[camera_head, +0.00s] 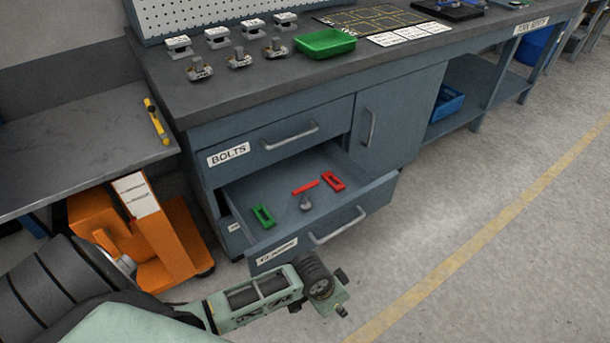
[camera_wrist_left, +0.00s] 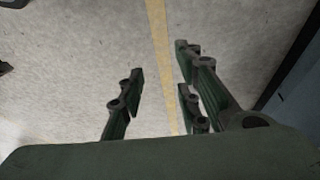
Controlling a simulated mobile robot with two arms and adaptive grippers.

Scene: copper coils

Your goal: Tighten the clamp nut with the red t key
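A thin red bar (camera_head: 305,187) and a red rectangular frame (camera_head: 333,181) lie in the open drawer (camera_head: 372,202); I cannot tell which is the red t key. A green frame (camera_head: 263,216) and a small grey piece (camera_head: 305,203) lie there too. Small metal clamp-like pieces (camera_head: 239,60) stand on the workbench; no clamp nut can be made out. My left gripper (camera_head: 342,292) is in front of the drawer, apart from it. In the left wrist view its fingers are spread and empty (camera_wrist_left: 160,88) over the floor. My right gripper is not in view.
The workbench (camera_head: 290,78) carries a green tray (camera_head: 325,42). An orange cart-like object (camera_head: 165,255) stands left of the drawer. A grey side table (camera_head: 70,150) holds a yellow tool (camera_head: 156,121). The floor (camera_head: 480,250) at right is clear, with a yellow line.

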